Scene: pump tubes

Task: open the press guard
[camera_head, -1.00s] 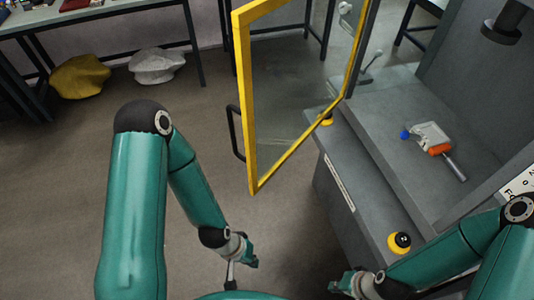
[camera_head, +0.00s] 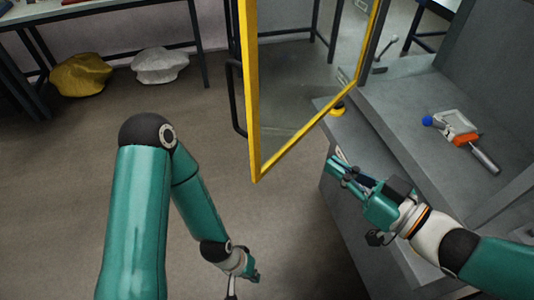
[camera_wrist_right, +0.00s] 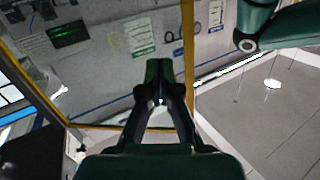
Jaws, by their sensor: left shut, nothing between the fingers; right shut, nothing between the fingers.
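The press guard (camera_head: 253,110) is a clear panel in a yellow frame. In the head view it stands swung out from the grey press, with a black handle (camera_head: 235,100) on its left side. My right gripper (camera_head: 334,163) is shut and empty, in front of the press bed's edge, below and right of the guard's lower rail. In the right wrist view its closed fingers (camera_wrist_right: 158,72) appear in front of the yellow frame (camera_wrist_right: 187,55); contact cannot be told. My left gripper (camera_head: 250,276) is shut and empty, low over the floor near the bottom edge.
The grey press bed (camera_head: 400,105) holds a metal tool with an orange collar (camera_head: 465,140) and blue tip. A yellow button (camera_head: 338,109) sits by the guard's lower rail.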

